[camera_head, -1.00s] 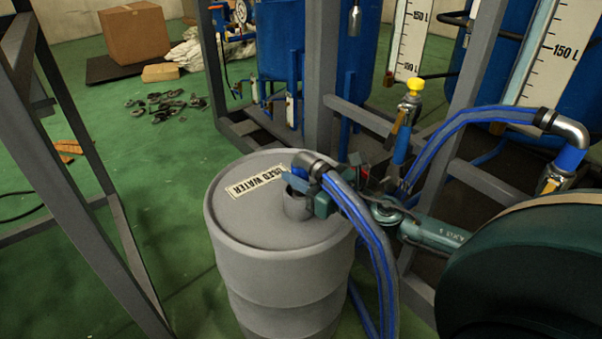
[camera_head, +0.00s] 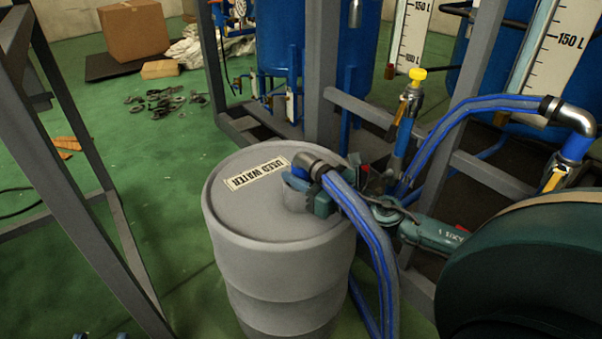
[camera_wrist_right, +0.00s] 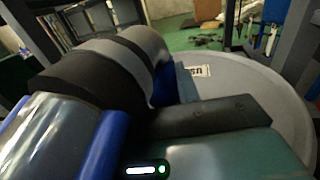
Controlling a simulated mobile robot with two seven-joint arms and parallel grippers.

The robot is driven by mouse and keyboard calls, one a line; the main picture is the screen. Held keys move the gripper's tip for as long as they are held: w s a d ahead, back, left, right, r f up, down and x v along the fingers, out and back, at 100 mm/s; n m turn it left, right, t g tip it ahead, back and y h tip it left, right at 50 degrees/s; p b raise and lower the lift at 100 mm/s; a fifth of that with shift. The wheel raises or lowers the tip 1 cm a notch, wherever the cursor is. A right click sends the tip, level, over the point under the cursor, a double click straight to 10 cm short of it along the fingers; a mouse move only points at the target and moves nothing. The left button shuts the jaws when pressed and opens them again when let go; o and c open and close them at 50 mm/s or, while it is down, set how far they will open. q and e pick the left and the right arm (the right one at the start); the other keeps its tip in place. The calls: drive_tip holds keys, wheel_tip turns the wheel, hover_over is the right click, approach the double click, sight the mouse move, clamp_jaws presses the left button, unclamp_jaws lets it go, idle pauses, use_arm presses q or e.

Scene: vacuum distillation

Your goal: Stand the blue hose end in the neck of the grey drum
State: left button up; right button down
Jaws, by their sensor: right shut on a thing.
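The grey drum (camera_head: 285,262) stands upright, with a "USED WATER" label and a short neck (camera_head: 296,202) on its lid. The blue hose (camera_head: 372,232) bends over through a metal elbow (camera_head: 318,161) to its blue end (camera_head: 299,173), which points down at the neck. My right gripper (camera_head: 308,192) is shut on the hose end, just over the neck. Its fingers hide the joint, so I cannot tell how deep the end sits. The right wrist view shows the dark elbow (camera_wrist_right: 100,75) and blue end (camera_wrist_right: 163,85) close up. Two blue tips of my left gripper (camera_head: 101,337) show apart at the bottom edge.
A grey frame post (camera_head: 75,170) stands left of the drum. Frame bars, blue tanks (camera_head: 283,40) and a yellow-capped valve (camera_head: 417,75) stand behind and right. Another blue hose (camera_head: 465,108) arches at right. Green floor is open left of the drum.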

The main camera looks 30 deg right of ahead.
drive_tip(key=shift+f+b, duration=0.35)
drive_tip(key=shift+f, duration=0.05)
drive_tip(key=c, duration=1.4)
unclamp_jaws()
drive_tip(key=o, duration=0.5)
drive_tip(key=shift+f, duration=0.15)
drive_tip(key=shift+s, duration=0.1)
drive_tip(key=shift+s+f, duration=0.15)
drive_tip(key=shift+s, duration=0.3)
drive_tip(key=v, duration=0.7)
drive_tip(key=b+v, duration=0.1)
drive_tip(key=v, duration=0.2)
drive_tip(key=shift+s+d+r, duration=0.2)
drive_tip(key=shift+d+r, duration=0.1)
drive_tip(key=shift+d, duration=0.05)
drive_tip(key=shift+v, duration=0.8)
